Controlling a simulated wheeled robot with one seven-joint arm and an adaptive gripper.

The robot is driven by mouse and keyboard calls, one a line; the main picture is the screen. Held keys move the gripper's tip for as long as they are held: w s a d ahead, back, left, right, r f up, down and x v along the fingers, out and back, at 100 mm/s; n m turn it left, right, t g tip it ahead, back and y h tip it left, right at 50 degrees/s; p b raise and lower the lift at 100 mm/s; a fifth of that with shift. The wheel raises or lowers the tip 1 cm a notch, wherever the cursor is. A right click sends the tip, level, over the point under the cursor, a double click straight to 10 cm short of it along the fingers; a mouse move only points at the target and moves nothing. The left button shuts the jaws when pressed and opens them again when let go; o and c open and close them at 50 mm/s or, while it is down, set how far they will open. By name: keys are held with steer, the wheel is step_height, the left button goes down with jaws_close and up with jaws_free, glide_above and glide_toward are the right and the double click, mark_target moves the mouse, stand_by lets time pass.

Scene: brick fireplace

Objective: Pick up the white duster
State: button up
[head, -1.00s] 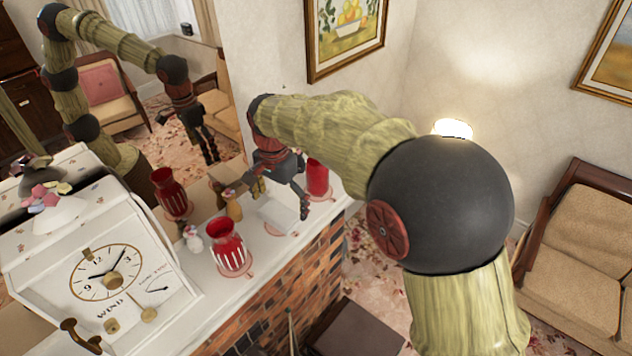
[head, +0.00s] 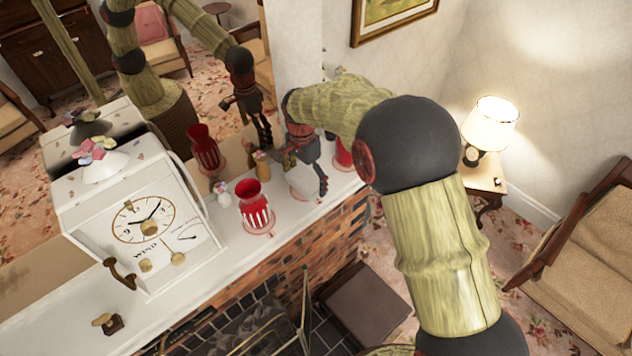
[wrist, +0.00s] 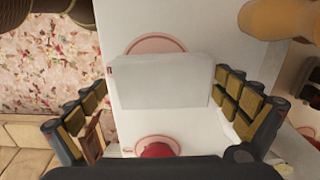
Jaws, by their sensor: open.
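The white duster is a plain white block (wrist: 160,80) lying on the white mantel shelf. In the wrist view it sits between my two finger rows, with a gap on its left and little or none showing on its right. My gripper (wrist: 163,95) is open over it. In the head view my gripper (head: 303,172) hangs over the white block (head: 302,181), which it partly hides. I cannot tell whether the fingers touch it.
A red glass vase (head: 254,207) stands left of the block, another (head: 343,155) right of it. An orange-brown vase (head: 262,167) and a white figurine (head: 223,194) are close by. A white clock (head: 145,215) stands further left. A mirror backs the shelf.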

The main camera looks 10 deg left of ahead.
steer(key=shift+c, duration=1.3)
steer(key=shift+f, duration=0.1)
steer(key=c, duration=0.7)
steer(key=shift+o, duration=0.2)
steer(key=shift+r, duration=0.4)
steer(key=s+r+b, duration=0.1)
steer(key=r, duration=0.1)
steer(key=s+r+b, duration=0.1)
steer(key=r, duration=0.1)
steer(key=s+r+b, duration=0.1)
steer(key=s+r, duration=0.1)
steer(key=r, duration=0.1)
steer(key=s+r+b, duration=0.2)
steer(key=s+r, duration=0.3)
steer(key=s, duration=0.5)
steer(key=shift+d, duration=0.35)
steer(key=shift+r, duration=0.1)
